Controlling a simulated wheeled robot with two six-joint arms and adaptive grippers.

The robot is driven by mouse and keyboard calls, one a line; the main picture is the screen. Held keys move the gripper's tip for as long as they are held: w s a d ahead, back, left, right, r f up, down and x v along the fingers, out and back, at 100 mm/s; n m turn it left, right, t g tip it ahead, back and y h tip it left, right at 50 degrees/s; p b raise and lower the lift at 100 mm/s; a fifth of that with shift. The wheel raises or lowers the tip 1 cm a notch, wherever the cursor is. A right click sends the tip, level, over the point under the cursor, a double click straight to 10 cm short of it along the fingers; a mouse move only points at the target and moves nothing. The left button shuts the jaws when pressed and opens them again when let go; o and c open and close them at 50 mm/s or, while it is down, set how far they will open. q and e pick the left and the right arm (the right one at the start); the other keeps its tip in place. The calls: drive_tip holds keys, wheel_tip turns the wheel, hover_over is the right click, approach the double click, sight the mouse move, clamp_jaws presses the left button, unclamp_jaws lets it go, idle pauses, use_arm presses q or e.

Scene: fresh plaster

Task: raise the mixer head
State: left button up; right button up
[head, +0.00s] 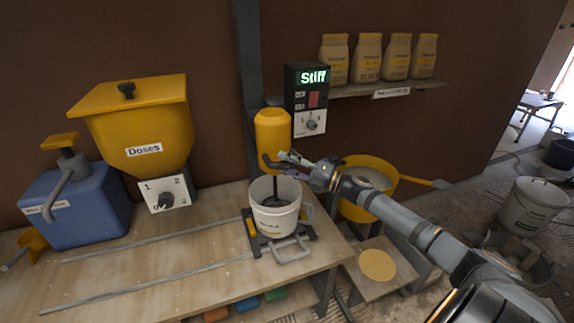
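The yellow mixer head (273,132) is mounted on a dark upright post. Its dark shaft goes down into a white bucket (274,220) on the bench, so the head is low. A dark lever (268,161) sticks out at the bottom of the head. My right gripper (284,163) is at this lever, pointing left, with its two fingers apart and the lever's end close to or between them. I cannot tell whether they touch it. My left gripper is not in view.
A control box (307,100) on the post reads "Stiff". A yellow hopper (140,125) and blue canister (75,205) stand left. A yellow tub (385,178) is behind my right arm. The bench's left front is mostly clear.

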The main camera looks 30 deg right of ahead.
clamp_jaws()
wheel_tip(320, 180, up, 19)
drive_tip(key=p, duration=1.5)
drive_tip(key=shift+p, duration=0.4)
drive_tip(key=shift+w+r, duration=0.1)
drive_tip(key=shift+c, duration=0.7)
unclamp_jaws()
drive_tip(key=o, duration=0.4)
